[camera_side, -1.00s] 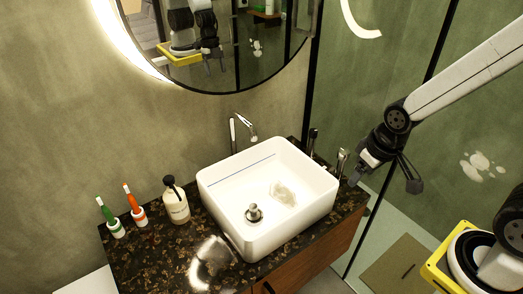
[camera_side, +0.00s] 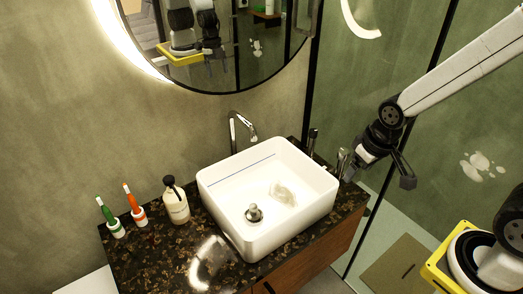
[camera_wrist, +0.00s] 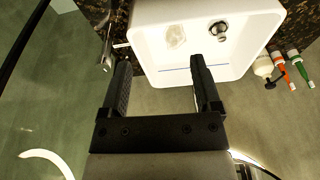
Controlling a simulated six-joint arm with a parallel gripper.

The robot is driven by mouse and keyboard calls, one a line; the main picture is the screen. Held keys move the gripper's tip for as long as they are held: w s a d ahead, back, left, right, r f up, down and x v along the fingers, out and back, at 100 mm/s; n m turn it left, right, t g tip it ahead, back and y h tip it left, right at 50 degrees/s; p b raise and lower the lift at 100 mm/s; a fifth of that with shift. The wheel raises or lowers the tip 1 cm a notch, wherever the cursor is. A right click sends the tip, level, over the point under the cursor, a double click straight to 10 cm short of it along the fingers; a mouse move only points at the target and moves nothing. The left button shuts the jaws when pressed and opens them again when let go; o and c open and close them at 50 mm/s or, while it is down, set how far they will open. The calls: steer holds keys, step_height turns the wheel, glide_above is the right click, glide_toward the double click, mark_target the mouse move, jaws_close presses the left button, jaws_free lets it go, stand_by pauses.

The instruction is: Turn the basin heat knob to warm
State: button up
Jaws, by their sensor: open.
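Two upright fittings stand at the right of the basin: a metal handle (camera_side: 342,162) and a darker one (camera_side: 313,141). I cannot tell which is the heat knob or how it is set. In the wrist view, a metal fitting (camera_wrist: 106,56) shows just left of my left finger. My gripper (camera_side: 380,174) is just right of the metal handle in the side view, with its fingers spread. The wrist view shows my gripper (camera_wrist: 160,66) open and empty, its fingertips pointing toward the basin edge. The white basin (camera_side: 210,184) has some water in it.
The basin stands on a dark speckled counter (camera_side: 150,262). A curved faucet (camera_side: 233,128) rises behind it. A glass panel with a black frame stands behind the arm.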

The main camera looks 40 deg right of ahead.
steer(key=w+d+f+m+h, duration=0.1)
steer(key=w+d+m, duration=0.15)
steer(key=w, duration=0.55)
steer(key=w+d+m+h, duration=0.15)
steer(key=w+m, duration=0.25)
steer(key=w, duration=0.4)
steer(key=m+g+h, duration=0.1)
steer(key=m+h, duration=0.1)
steer(key=m, duration=0.6)
glide_toward(313, 131)
steer(key=f, duration=0.1)
steer(key=shift+w+d+f, duration=0.15)
steer(key=shift+w+d, duration=0.15)
steer(key=shift+d, duration=0.2)
steer(key=shift+f, duration=0.1)
steer(key=shift+x, duration=3.8)
steer(key=shift+s, duration=0.15)
jaws_close()
